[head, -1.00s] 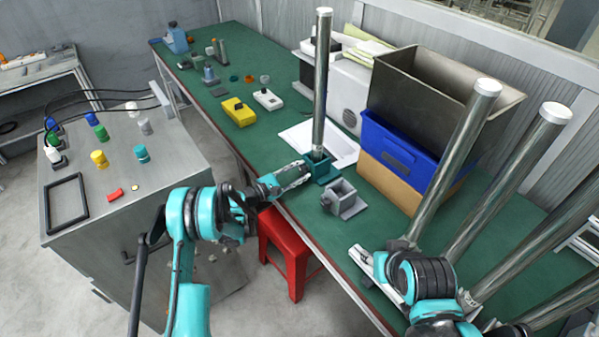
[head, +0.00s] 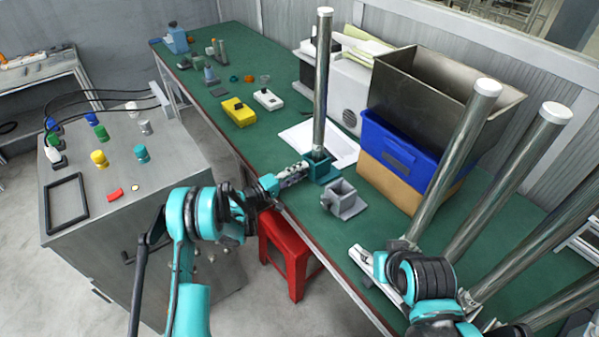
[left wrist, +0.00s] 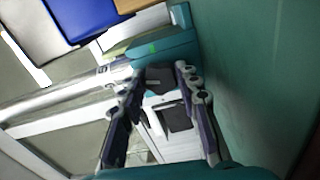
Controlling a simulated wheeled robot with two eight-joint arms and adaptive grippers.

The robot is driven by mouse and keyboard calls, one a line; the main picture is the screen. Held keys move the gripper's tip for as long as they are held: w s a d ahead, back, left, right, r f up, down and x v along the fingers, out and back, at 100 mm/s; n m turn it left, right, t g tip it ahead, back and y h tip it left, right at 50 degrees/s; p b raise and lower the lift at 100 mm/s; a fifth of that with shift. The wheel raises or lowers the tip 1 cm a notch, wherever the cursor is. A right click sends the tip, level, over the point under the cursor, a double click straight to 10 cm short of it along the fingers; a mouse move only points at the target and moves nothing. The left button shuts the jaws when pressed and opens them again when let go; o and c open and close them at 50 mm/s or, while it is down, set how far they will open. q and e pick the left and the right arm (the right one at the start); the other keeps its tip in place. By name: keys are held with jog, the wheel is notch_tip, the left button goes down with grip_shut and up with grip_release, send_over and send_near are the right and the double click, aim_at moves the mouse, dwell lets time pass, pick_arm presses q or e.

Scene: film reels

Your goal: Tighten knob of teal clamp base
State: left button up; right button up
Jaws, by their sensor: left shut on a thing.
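The teal clamp base (head: 325,178) stands on the green bench with an upright metal pole (head: 321,90) in it. In the left wrist view the teal base (left wrist: 165,52) lies just beyond my fingertips. My left gripper (head: 303,170) reaches the base's near left side.
A grey clamp base (head: 344,200) stands close on the right of the teal one. A blue bin (head: 385,148) and several leaning poles (head: 455,160) crowd the right side. A red stool (head: 285,255) is below the bench edge. A white sheet (head: 340,148) lies behind the base.

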pick_arm(q)
jog(key=m, duration=1.1)
jog(key=shift+m, duration=1.9)
jog(key=o, duration=1.2)
jog(key=v, duration=1.2)
